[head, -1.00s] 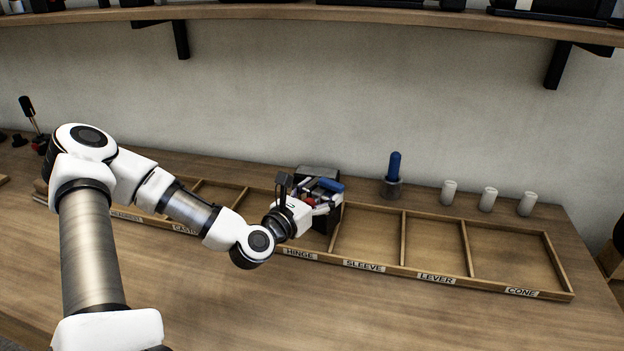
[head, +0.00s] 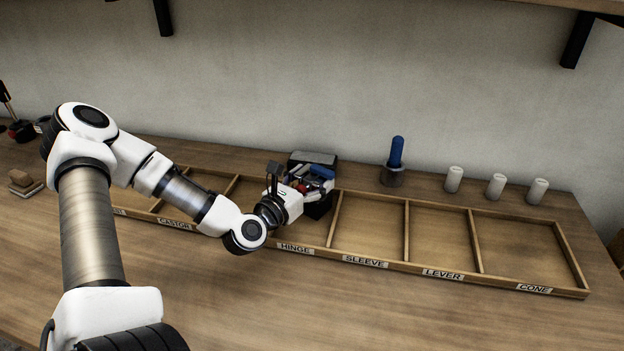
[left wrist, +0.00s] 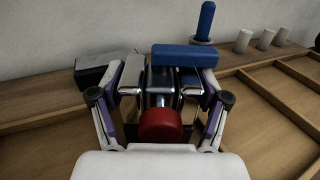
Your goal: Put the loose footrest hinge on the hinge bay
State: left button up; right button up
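The loose footrest hinge (left wrist: 160,77) appears as a metal piece with a blue bar across its far end and a red knob near my palm. In the left wrist view it sits between the two finger pads of my left gripper (left wrist: 161,88), which look closed on its sides. In the head view my left gripper (head: 308,186) is over the back part of the bay labelled HINGE (head: 295,248), with the blue end of the hinge (head: 322,172) showing. The gripper hides much of that bay, and I cannot tell whether the hinge touches its floor. My right gripper is out of view.
A black box (head: 313,157) stands just behind the tray. The SLEEVE bay (head: 368,225), LEVER bay (head: 440,238) and CONE bay (head: 520,250) are empty. A blue-handled item in a grey holder (head: 396,160) and three white cylinders (head: 497,187) stand behind the tray. The front tabletop is clear.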

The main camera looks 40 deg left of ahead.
pick_arm(q)
jog(key=shift+o, duration=1.4)
jog(key=shift+d, duration=0.1)
jog(key=shift+r, duration=0.15)
jog(key=shift+r+p, duration=0.15)
jog(key=shift+p, duration=0.25)
jog(key=s+p, duration=0.6)
jog(key=s, duration=0.1)
jog(key=s+d+p, duration=0.1)
jog(key=s+p, duration=0.2)
jog(key=s, duration=0.1)
jog(key=shift+s+r+p, duration=0.1)
jog(key=shift+s+p, duration=0.15)
jog(key=shift+p, duration=0.1)
jog(key=shift+s+d, duration=0.1)
jog(key=shift+s, duration=0.15)
jog(key=shift+f, duration=0.25)
